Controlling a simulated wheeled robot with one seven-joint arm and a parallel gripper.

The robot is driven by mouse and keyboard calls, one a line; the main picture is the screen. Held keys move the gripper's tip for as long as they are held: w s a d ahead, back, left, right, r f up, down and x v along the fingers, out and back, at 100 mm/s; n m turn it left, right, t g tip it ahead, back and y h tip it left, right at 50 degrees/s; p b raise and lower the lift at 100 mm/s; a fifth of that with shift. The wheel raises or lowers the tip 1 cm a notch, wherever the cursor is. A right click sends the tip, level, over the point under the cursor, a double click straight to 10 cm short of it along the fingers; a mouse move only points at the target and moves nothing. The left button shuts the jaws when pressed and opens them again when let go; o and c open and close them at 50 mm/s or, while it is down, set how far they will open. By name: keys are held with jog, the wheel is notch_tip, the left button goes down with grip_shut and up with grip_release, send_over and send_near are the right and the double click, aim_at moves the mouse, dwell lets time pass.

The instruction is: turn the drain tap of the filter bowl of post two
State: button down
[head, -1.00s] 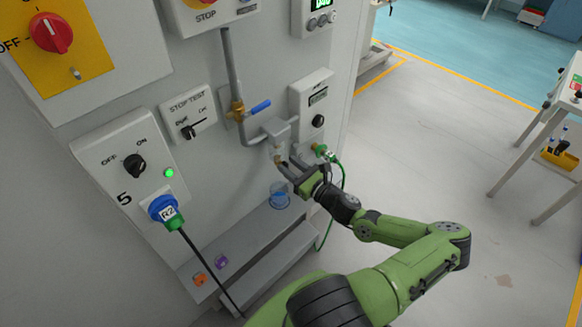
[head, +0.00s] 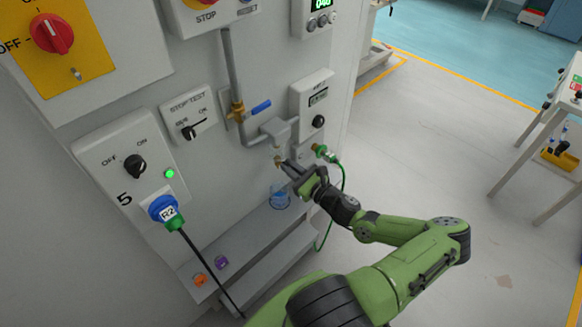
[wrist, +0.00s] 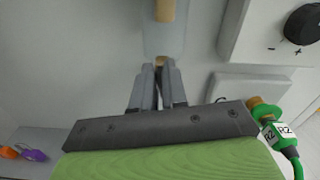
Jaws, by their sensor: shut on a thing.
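The filter bowl (wrist: 163,38) is a clear cup under a grey filter head (head: 281,130) on the panel. A brass part (wrist: 165,10) shows inside it in the wrist view. The small brass drain tap (head: 279,161) is at the bowl's underside. My gripper (head: 284,165) reaches it from the lower right. In the wrist view my gripper's fingers (wrist: 160,70) are close together, shut on the tap, with a bit of brass (wrist: 162,62) showing at their tips. The fingers hide most of the tap, so its turn angle cannot be read.
A clear blue beaker (head: 279,196) stands on the shelf (head: 250,235) below the tap. A blue-handled valve (head: 259,107) sits up-left on the grey pipe. A green connector (head: 323,152) with its cable is close on the right. Purple (head: 221,263) and orange (head: 200,280) pieces lie on the shelf's left.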

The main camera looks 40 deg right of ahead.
jog(key=shift+a+f+n+b, duration=0.3)
jog(key=shift+n+b, duration=0.2)
jog(key=shift+n, duration=2.1)
jog(key=shift+a+f+n+b, duration=0.25)
jog(key=shift+n+b, duration=0.3)
jog(key=shift+n, duration=2.05)
jog(key=shift+a+f+n+b, duration=0.2)
jog(key=shift+f+n+b, duration=0.25)
jog(key=shift+n, duration=2.15)
jog(key=c, duration=1.2)
grip_release()
jog(key=shift+o, duration=0.2)
